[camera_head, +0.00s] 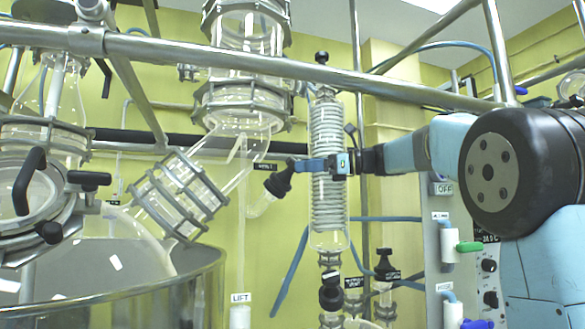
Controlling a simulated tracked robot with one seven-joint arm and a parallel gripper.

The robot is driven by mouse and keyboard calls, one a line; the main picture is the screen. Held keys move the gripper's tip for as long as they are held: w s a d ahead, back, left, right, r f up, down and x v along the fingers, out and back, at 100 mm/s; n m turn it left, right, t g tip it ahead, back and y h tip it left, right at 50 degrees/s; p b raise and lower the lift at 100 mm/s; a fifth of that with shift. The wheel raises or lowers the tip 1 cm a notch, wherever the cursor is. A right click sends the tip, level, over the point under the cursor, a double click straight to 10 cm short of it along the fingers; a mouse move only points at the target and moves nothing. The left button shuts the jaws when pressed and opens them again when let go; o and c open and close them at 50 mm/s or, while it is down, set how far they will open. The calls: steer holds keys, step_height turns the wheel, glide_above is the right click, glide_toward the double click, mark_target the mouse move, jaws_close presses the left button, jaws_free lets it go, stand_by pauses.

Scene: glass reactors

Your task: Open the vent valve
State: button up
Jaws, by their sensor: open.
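A black valve knob (278,181) sits tilted on a short glass side arm (261,205), left of the coiled glass condenser (328,150). A small dark label (265,166) is beside the knob; its print is too small to read surely. My gripper (291,165) reaches in from the right, across the condenser in the picture, with its blue fingers pointing left. It is open, with its tips at the upper right of the knob. I cannot tell whether they touch or surround the knob. Other black valve knobs stand lower, at the condenser's foot (331,292) and to its right (384,266).
A metal rail (300,72) crosses above my gripper. A steel vessel rim (195,275) and clamped glass pipe (178,194) lie at left. Blue hoses hang behind the condenser.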

steer(key=v, duration=0.8)
steer(key=shift+d+f, duration=0.1)
steer(key=s+d+f+n+h, duration=0.2)
steer(key=s+f+n+h, duration=0.3)
steer(key=s+f, duration=0.5)
steer(key=s+d+f+n+h, duration=0.3)
steer(key=s+f+n+h, duration=0.3)
steer(key=f, duration=1.1)
steer(key=s+d+f+n+t+h, duration=0.1)
steer(key=s+d+f+n+h, duration=0.2)
steer(key=s+f, duration=1.1)
steer(key=n+h, duration=0.3)
steer(key=n, duration=0.1)
steer(key=shift+s+d, duration=0.2)
steer(key=shift+s, duration=0.2)
